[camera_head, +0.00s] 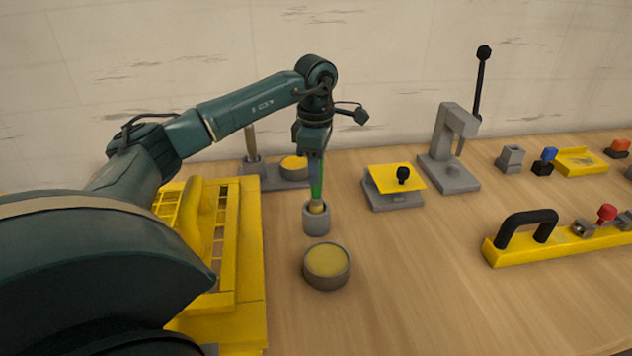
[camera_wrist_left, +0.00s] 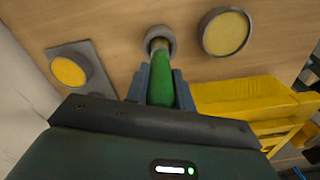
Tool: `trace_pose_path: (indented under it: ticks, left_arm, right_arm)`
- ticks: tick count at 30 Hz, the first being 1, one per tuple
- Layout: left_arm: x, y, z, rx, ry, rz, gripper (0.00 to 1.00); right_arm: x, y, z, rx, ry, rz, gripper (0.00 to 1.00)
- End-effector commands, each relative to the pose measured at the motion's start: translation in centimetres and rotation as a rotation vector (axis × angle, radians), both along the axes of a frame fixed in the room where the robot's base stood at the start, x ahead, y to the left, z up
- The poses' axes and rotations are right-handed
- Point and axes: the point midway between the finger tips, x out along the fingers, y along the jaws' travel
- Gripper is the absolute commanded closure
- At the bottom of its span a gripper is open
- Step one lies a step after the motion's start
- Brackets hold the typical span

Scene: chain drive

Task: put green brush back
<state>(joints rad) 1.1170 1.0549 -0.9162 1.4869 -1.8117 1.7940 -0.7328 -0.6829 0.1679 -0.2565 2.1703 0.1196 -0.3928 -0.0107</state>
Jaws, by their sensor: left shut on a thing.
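The green brush (camera_head: 317,188) is upright, with its handle up and its lower end in the mouth of a small grey cup (camera_head: 316,222) on the table. My left gripper (camera_head: 314,157) is above the cup, shut on the green handle. In the left wrist view the green brush (camera_wrist_left: 161,88) runs between the two fingers (camera_wrist_left: 160,92), and its far end is at the opening of the grey cup (camera_wrist_left: 160,37). Whether the brush touches the cup's bottom is hidden. My right gripper is not in view.
A round grey tub with a yellow top (camera_head: 326,265) stands just in front of the cup. A yellow tray (camera_head: 240,240) is to the left. A grey holder (camera_head: 270,180) stands behind. A yellow-topped stand (camera_head: 396,178) and a lever press (camera_head: 450,150) are to the right.

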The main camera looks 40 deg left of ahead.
Motion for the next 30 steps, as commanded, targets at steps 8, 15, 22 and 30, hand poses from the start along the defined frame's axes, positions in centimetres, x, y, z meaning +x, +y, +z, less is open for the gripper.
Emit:
trace_pose_path:
  ticks: [8, 15, 22, 30]
  left_arm:
    - [-0.1, 0.0, -3.3, 0.000, 0.001, -0.001, 0.99]
    - [0.0, 0.0, -3.4, 0.000, 0.000, -0.001, 0.99]
    - [0.0, 0.0, -3.5, 0.001, 0.000, -0.002, 0.65]
    - [0.0, 0.0, -3.5, 0.001, 0.000, -0.002, 0.54]
  right_arm:
    - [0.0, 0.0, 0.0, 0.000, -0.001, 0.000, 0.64]
    - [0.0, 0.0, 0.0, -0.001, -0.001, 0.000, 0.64]
    - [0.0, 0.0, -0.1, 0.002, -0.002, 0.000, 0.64]
    - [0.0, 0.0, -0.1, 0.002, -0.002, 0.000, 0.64]
